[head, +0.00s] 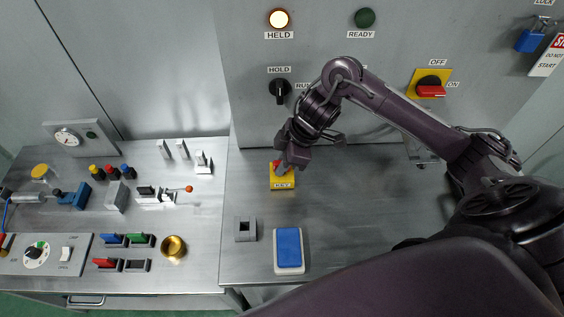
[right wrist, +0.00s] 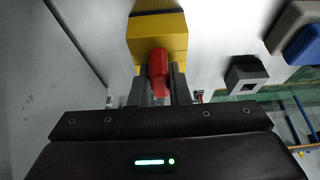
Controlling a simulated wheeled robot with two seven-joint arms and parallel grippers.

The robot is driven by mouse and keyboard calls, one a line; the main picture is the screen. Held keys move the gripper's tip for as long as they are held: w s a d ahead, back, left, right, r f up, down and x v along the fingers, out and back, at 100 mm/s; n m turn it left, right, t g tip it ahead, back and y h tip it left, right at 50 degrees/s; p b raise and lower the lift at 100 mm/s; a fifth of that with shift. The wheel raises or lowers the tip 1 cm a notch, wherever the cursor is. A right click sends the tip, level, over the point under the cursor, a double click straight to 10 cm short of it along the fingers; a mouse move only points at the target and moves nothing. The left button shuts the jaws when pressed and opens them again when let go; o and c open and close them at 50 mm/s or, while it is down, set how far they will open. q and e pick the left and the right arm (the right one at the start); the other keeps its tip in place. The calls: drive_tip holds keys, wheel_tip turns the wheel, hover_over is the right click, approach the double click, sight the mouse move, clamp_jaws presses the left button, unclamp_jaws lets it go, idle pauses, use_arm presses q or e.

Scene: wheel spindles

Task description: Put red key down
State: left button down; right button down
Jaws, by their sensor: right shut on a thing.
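The red key (right wrist: 158,70) is between the fingers of my right gripper (right wrist: 160,88), which is shut on it. The key is at the yellow block (right wrist: 157,35), which stands on the metal table. In the head view my right gripper (head: 287,163) is right at the yellow block (head: 283,182), and only a bit of red shows beside the fingers. I cannot tell how deep the key sits in the block. My left gripper is not in view.
A grey square socket (head: 245,229) and a blue pad on a white base (head: 289,250) stand in front of the block. A brass bowl (head: 173,246) and coloured switch handles are at the left. The panel behind has a HOLD knob (head: 280,90) and a lit HELD lamp (head: 279,18).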

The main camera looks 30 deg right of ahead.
drive_tip(key=c, duration=1.8)
unclamp_jaws()
drive_tip(key=shift+f, duration=0.1)
drive_tip(key=o, duration=0.4)
drive_tip(key=shift+o, duration=0.2)
drive_tip(key=shift+r, duration=0.25)
drive_tip(key=p+v, duration=0.1)
drive_tip(key=v, duration=1.1)
drive_tip(key=shift+f, duration=0.1)
